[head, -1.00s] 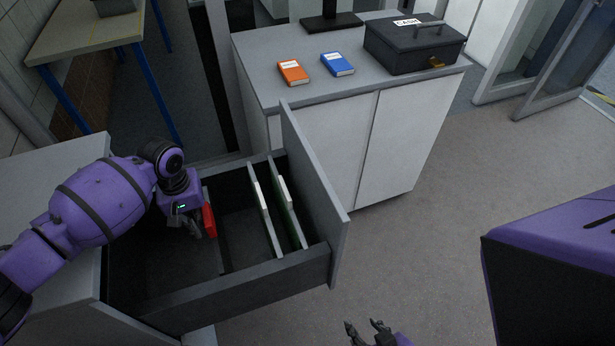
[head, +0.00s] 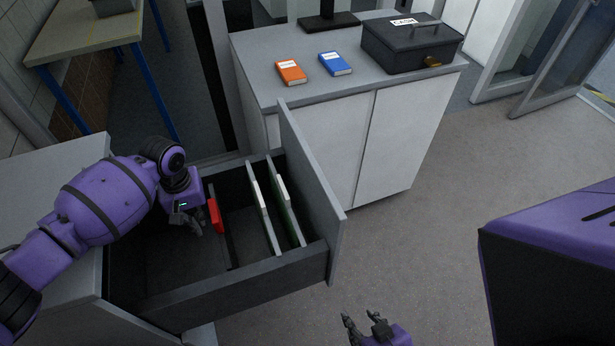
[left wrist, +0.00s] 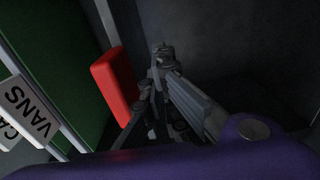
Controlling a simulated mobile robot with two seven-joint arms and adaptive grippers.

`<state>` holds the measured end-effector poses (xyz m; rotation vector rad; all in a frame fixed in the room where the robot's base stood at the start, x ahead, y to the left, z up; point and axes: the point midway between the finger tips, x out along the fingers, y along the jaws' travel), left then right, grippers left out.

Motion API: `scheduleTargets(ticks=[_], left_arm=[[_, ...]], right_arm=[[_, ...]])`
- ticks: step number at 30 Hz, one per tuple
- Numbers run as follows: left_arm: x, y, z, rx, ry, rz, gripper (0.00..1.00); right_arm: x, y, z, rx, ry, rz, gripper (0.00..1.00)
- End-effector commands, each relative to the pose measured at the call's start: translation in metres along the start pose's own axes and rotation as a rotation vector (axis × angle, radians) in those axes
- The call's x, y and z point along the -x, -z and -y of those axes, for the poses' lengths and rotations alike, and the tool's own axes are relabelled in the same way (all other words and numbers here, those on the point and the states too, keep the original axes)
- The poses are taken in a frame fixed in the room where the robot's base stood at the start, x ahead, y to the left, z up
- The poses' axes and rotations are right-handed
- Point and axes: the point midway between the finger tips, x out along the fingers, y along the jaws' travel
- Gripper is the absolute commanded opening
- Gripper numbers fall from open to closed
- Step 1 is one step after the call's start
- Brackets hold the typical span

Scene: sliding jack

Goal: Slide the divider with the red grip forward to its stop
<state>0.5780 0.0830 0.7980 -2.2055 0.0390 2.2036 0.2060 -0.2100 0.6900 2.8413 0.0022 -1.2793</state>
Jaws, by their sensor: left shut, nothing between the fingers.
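The red grip (head: 214,216) stands on a dark divider (head: 226,248) inside the open drawer. The divider crosses the drawer left of the hanging files. My left gripper (head: 197,228) is down in the drawer, on the left side of the red grip, shut and empty. In the left wrist view the red grip (left wrist: 113,84) is just left of my shut fingers (left wrist: 162,62); I cannot tell whether they touch. My right gripper (head: 363,322) is open and empty, low in front of the drawer, away from the divider.
Two hanging files (head: 268,215) stand between the divider and the drawer front (head: 312,165); a VANS label (left wrist: 30,112) shows on one. Bare drawer floor lies between divider and files. A cabinet (head: 350,140) behind holds an orange book, a blue book and a cash box.

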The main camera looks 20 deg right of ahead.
Motion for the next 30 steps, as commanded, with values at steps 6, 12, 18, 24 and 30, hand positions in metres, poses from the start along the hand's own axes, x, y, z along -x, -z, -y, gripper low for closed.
scheduleTargets(ticks=[6,12,18,24,30], left_arm=[[0.008,0.0,0.002,0.001,0.001,-0.002,0.0],[0.023,0.001,0.002,0.001,0.001,-0.004,0.0],[0.036,0.001,0.001,0.0,0.001,-0.004,0.0],[0.05,0.001,0.001,0.001,0.0,-0.005,0.0],[0.064,0.001,0.001,0.001,0.001,-0.005,0.0]], right_arm=[[0.0,0.012,0.0,0.001,0.001,-0.019,0.4],[0.003,0.029,0.0,0.0,0.0,-0.046,0.4],[0.005,0.046,0.0,0.0,0.0,-0.073,0.4],[0.008,0.062,-0.001,0.0,-0.001,-0.1,0.4],[0.01,0.078,-0.001,-0.002,-0.001,-0.127,0.4]])
